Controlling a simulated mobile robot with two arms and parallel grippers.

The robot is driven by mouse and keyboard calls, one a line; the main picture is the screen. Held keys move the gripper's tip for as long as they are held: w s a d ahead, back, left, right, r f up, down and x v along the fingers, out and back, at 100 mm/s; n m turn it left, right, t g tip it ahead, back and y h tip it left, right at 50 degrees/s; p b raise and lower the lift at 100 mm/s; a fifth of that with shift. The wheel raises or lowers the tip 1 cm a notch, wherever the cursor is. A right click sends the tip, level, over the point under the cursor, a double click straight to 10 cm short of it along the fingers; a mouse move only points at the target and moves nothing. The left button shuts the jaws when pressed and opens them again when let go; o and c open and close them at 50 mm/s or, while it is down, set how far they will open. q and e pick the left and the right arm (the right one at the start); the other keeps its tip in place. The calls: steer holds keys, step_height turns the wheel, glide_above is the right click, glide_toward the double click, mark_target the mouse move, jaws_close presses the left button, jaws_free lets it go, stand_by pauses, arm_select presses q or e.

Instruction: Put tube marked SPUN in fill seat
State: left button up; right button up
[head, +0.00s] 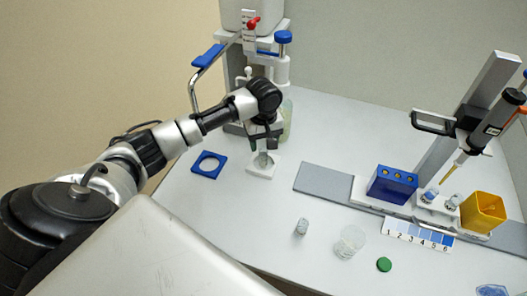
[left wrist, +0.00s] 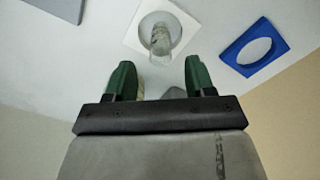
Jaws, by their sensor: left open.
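A clear, greyish tube (head: 263,160) stands in a white square seat (head: 260,172) below the dispenser. In the left wrist view the tube (left wrist: 161,40) rises from the round hole of the white seat (left wrist: 136,38). My left gripper (head: 264,147) is open just above the tube, its fingers pointing down. In the left wrist view the green fingertips (left wrist: 158,76) are apart with nothing held between them. A second small tube (head: 301,227) stands on the bench at the front. No SPUN mark is readable on either tube. My right gripper is out of view.
A blue square ring (head: 208,164) lies left of the seat. A dispenser (head: 267,45) with a long lever stands behind. A blue block (head: 391,184), a yellow bin (head: 483,211) and a pipette stand (head: 470,120) are right. A clear cup (head: 349,242) and green cap (head: 384,264) are in front.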

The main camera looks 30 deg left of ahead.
arm_select(q)
step_height(320, 180, up, 5)
steer(key=shift+r, duration=0.2)
